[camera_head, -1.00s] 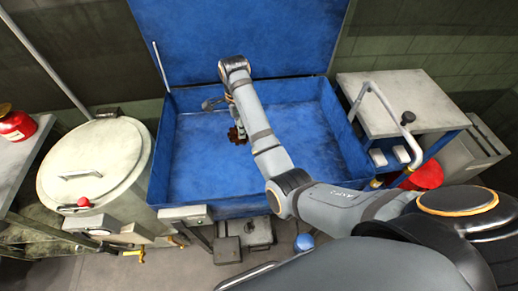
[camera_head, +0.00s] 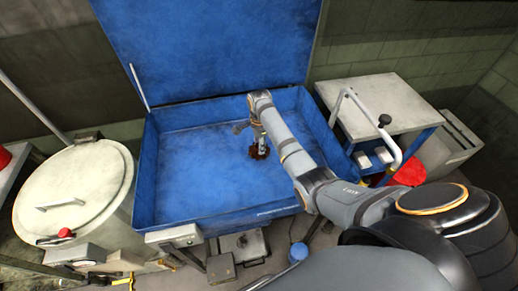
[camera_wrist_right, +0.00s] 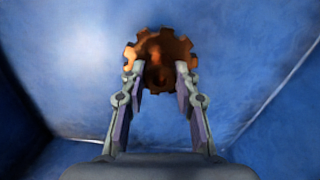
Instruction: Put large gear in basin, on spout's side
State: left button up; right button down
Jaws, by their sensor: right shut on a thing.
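My right gripper (camera_head: 261,141) reaches down into the blue basin (camera_head: 185,170) and is shut on the large gear (camera_head: 260,153), a dark reddish-brown toothed wheel. In the right wrist view the orange-brown gear (camera_wrist_right: 160,60) sits between the two fingertips (camera_wrist_right: 160,80), with blue basin surface behind it. In the head view it is right of the basin's middle; I cannot tell whether it touches the floor. A pale curved pipe that looks like the spout (camera_head: 390,140) stands at the basin's right side. My left gripper is not in view.
The raised blue lid (camera_head: 210,50) stands behind the basin. A grey-topped table (camera_head: 385,95) is on the right, with a red container (camera_head: 410,173) below. A round lidded drum (camera_head: 75,185) stands on the left. The basin's left half is clear.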

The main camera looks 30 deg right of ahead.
jog(key=shift+a+f, duration=0.1)
jog(key=shift+f, duration=1)
jog(key=c, duration=1)
grip_release()
jog(key=shift+f, duration=0.1)
notch_tip(320, 180, up, 12)
jog(key=shift+r, duration=0.1)
